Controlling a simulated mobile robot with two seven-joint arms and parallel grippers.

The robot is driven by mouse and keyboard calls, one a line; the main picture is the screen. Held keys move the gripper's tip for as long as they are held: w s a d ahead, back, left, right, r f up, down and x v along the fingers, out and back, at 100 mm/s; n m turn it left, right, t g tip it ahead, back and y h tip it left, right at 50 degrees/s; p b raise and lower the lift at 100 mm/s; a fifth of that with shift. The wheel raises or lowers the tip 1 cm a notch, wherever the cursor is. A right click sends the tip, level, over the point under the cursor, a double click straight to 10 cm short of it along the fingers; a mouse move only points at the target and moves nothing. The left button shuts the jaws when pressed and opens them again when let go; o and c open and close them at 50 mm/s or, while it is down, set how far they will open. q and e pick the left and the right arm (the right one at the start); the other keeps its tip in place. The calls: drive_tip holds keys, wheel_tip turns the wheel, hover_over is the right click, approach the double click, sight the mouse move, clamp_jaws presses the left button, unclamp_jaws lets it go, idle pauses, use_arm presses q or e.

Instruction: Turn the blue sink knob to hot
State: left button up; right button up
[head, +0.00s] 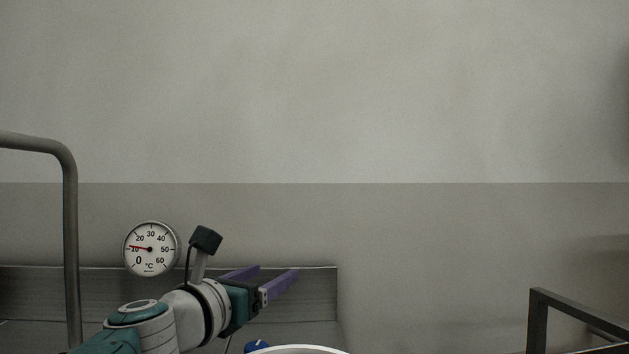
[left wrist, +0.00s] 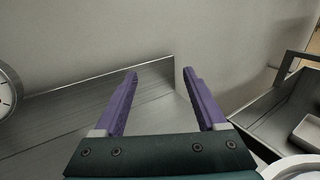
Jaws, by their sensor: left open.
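The blue sink knob (head: 257,346) shows at the bottom edge of the head view. It has a small white mark on it, and its lower part is cut off by the frame. My left gripper (head: 278,271) is open and empty, with its purple fingers apart. In the head view it is above the knob and apart from it, pointing to the right. In the left wrist view the two fingers (left wrist: 160,72) are spread with nothing between them, and I do not make out the knob there. My right gripper is not in view.
A round °C dial (head: 151,262) has its red needle near 10. A grey metal backsplash (head: 318,295) runs along the wall. A bent grey pipe (head: 71,230) stands at left. A white round rim (head: 300,349) is beside the knob. A dark frame (head: 538,315) stands at right.

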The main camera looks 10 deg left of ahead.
use_arm(q)
wheel_tip(320, 180, up, 10)
drive_tip(key=p, duration=0.6)
drive_tip(key=shift+f, duration=0.2)
